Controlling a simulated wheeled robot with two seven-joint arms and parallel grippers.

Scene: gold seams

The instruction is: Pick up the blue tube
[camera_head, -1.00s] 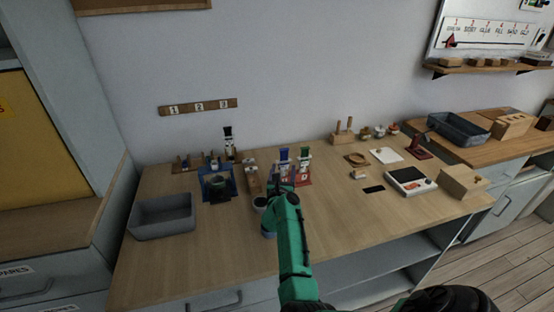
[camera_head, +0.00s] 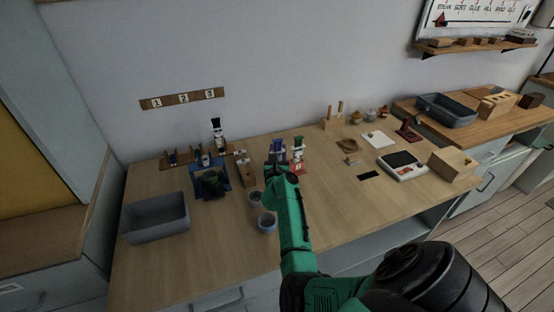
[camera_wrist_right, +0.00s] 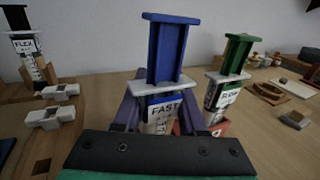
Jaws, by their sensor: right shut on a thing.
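The blue tube (camera_wrist_right: 166,50) has a blue plunger, a pale flange and a white label reading FAST. It stands upright in the right wrist view, and its lower end is hidden behind my gripper's body. My right gripper (camera_wrist_right: 163,113) is shut on it just below the flange, one finger on each side. In the head view the blue tube (camera_head: 278,148) shows just beyond my right gripper (camera_head: 275,168). I cannot tell whether it is clear of its stand. My left gripper is not in view.
A green-plunger tube (camera_wrist_right: 230,75) stands close on the right in a red stand (camera_head: 299,168). A black-topped FLEX bottle (camera_wrist_right: 22,45) is at the left. A grey bin (camera_head: 155,220) sits at the table's left. The front middle is mostly clear.

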